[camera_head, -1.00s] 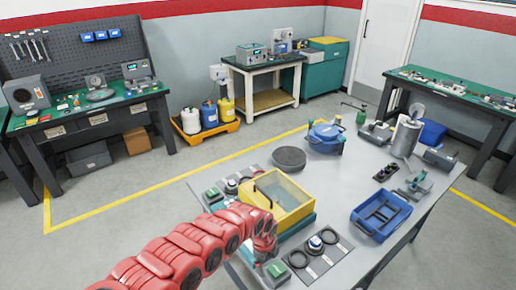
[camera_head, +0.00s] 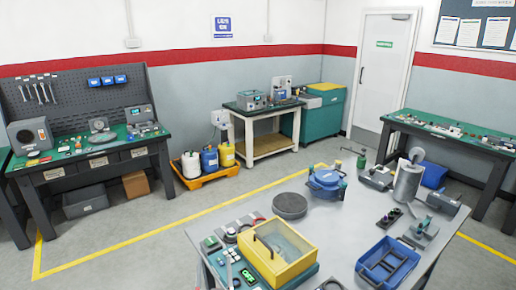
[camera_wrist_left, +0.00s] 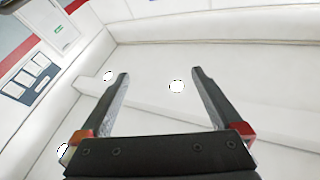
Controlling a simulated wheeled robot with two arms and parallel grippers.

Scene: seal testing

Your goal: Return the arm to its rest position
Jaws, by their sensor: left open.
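My left gripper (camera_wrist_left: 160,73) is open and empty in the left wrist view, its two dark fingers spread apart. Behind it are only pale wall and ceiling surfaces, a door and a notice board, so it points away from the table. In the head view my red left arm no longer shows over the grey table (camera_head: 335,232). My right gripper is in neither view.
The table holds a yellow box with a clear lid (camera_head: 278,252), a lit green display (camera_head: 248,276), a dark round disc (camera_head: 289,205), a blue pot (camera_head: 326,184), a blue tray (camera_head: 388,265) and a grey cylinder (camera_head: 408,182).

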